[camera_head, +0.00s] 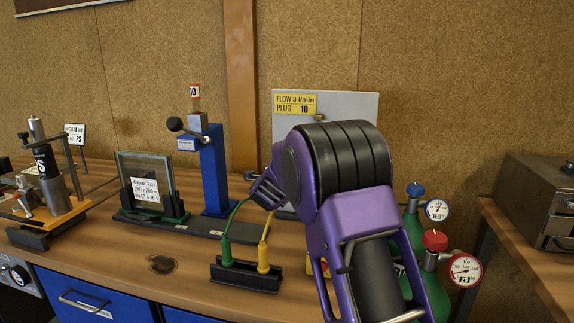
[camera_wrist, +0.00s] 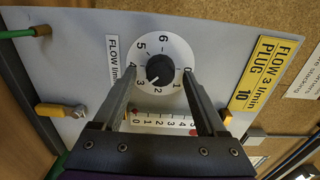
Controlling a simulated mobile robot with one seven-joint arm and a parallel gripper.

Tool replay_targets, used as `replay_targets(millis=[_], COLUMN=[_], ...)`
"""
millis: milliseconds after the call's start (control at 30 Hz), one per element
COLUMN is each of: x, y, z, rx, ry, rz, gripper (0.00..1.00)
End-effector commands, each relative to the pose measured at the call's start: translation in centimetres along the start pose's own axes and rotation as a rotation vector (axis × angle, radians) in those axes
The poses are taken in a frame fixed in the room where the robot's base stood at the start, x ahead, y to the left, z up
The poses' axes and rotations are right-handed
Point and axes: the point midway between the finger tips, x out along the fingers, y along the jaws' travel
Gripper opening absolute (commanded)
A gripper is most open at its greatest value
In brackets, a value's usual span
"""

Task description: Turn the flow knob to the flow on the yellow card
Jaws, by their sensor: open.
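The yellow card (camera_head: 296,104) on the grey panel reads "FLOW 3 l/min, PLUG 10"; it also shows in the wrist view (camera_wrist: 266,74). The flow knob (camera_wrist: 160,69) is a small black knob at the centre of a white round dial (camera_wrist: 176,47) marked 0 to 6. Its pale pointer mark seems to lie toward the 2–3 side, but is too small to read surely. My gripper (camera_wrist: 160,76) is open, its two fingers spread on either side of the knob, with no visible contact. In the head view my gripper (camera_head: 267,190) is partly hidden by my arm, and the knob is hidden.
A scale (camera_wrist: 162,121) with red marks sits below the dial, partly between my fingers. Green and yellow plugs with cables stand in a black holder (camera_head: 246,275) on the bench. Gas bottles with gauges (camera_head: 464,269) stand at right. A blue post (camera_head: 213,170) stands left.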

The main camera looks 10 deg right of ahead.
Motion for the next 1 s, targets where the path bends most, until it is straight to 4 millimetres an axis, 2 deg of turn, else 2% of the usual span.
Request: replay_targets(millis=[167,500,700,833,1000], x=[-2.2,-10.4,-14.5,-16.2,-17.2], y=[-0.1,-0.1,-0.1,0.0,0.0], z=[0.1,0.1,0.1,0.1,0.1], rx=[0.0,0.0,0.0,0.001,0.0], ry=[-0.002,-0.004,-0.004,-0.003,-0.002], rz=[0.0,0.0,0.0,0.0,-0.001], gripper=[0.74,0.74,0.74,0.74,0.74])
